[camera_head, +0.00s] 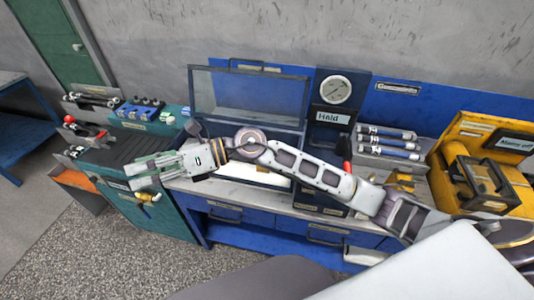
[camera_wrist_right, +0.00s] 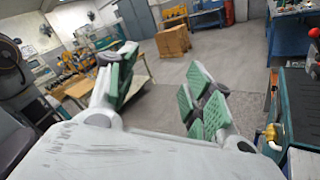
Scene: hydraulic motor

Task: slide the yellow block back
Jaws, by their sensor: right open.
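A small yellow block-like part (camera_head: 148,196) sits on the front of the teal cabinet (camera_head: 165,215), just below my right gripper. It also shows in the right wrist view (camera_wrist_right: 270,133), at the right edge, outside the fingers. My right gripper (camera_head: 140,172) is open and empty, its green-padded fingers pointing left in front of the cabinet. In the right wrist view the fingers (camera_wrist_right: 162,65) stand wide apart with only floor between them. Another small yellow piece (camera_head: 403,180) lies on the right of the bench. I cannot tell which is the task's block. My left gripper is not visible.
My right arm crosses the blue bench (camera_head: 225,212). A clear-fronted box (camera_head: 245,95), a gauge (camera_head: 336,89), grey cylinders (camera_head: 387,141) and a yellow case (camera_head: 465,130) stand along the back. An orange drawer (camera_head: 78,181) juts from the cabinet's left. The floor in front is free.

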